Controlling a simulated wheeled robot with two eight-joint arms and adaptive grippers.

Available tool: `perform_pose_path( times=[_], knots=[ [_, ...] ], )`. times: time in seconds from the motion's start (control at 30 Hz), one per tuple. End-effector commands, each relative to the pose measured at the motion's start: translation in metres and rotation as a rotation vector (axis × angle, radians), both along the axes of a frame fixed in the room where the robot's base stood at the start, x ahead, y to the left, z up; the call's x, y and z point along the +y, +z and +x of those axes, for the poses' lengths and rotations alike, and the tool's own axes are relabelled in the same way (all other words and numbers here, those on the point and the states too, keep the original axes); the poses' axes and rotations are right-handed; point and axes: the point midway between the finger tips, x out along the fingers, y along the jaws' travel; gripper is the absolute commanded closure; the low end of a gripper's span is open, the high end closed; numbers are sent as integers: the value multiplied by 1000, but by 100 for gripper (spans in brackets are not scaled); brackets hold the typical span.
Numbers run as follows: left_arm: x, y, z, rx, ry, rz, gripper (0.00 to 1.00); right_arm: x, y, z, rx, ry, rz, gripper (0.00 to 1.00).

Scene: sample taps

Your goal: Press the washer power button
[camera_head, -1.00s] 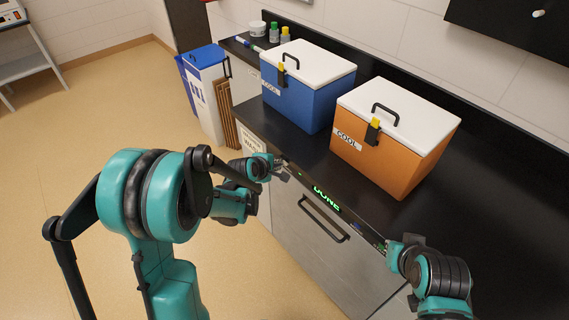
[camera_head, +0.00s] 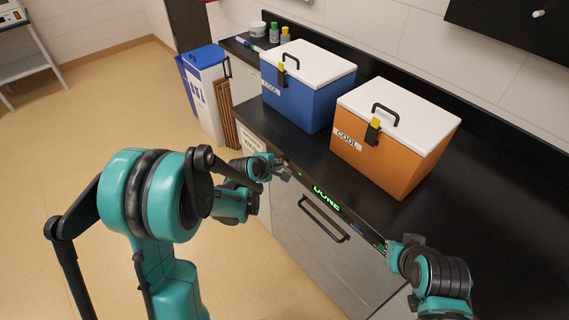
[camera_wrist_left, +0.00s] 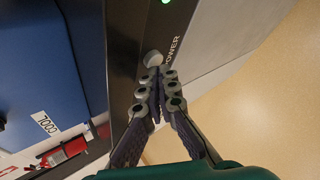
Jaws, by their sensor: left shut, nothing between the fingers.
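The washer (camera_head: 297,226) is built in under the black counter, with a dark handle and a green lit display (camera_head: 327,200) on its top strip. In the left wrist view, a round grey power button (camera_wrist_left: 153,58) sits on the dark strip beside the word POWER. My left gripper (camera_head: 283,171) is at the left end of the strip. It is shut and empty, and its fingertips (camera_wrist_left: 157,70) are right at the button; I cannot tell whether they touch it. My right gripper (camera_head: 388,248) is by the strip's right end, its fingers mostly hidden.
A blue cooler (camera_head: 308,100) and an orange cooler (camera_head: 388,160) with white lids stand on the counter (camera_head: 480,225) above. A green light (camera_wrist_left: 166,2) glows on the strip in the left wrist view. A white and blue bin (camera_head: 204,85) stands at the counter's far end.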

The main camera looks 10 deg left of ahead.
Motion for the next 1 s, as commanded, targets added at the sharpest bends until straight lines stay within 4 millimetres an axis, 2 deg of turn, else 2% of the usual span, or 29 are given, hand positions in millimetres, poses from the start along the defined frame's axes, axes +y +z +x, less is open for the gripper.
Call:
perform_pose_path(
  times=[1.0],
  knots=[
    [-6,0,7,0,-1,-1,100,0,-2,0,0,0,0,100]
  ],
)
